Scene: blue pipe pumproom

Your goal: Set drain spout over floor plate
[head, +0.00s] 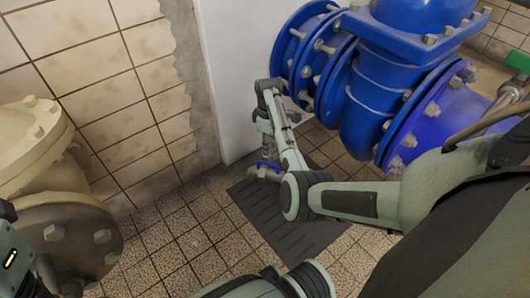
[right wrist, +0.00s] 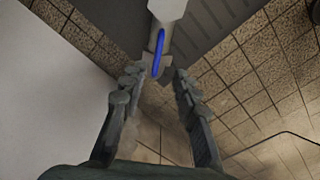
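The drain spout (head: 264,170) is a small grey fitting with a blue handle, low near the wall and partly hidden by my right arm. In the right wrist view the spout (right wrist: 166,12) comes down from the top, its blue handle along it. The dark slotted floor plate (head: 275,232) lies on the tiles below and in front of it. My right gripper (head: 265,150) is at the spout. In the wrist view its fingers (right wrist: 158,74) stand apart on either side of the spout's near end; contact is unclear.
A large blue flanged pipe and valve (head: 372,110) stands close to my right arm. A cream pipe with a rusty flange (head: 70,240) is at the left. A white wall panel (head: 230,75) rises behind the spout. Tiled floor (head: 190,235) is clear left of the plate.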

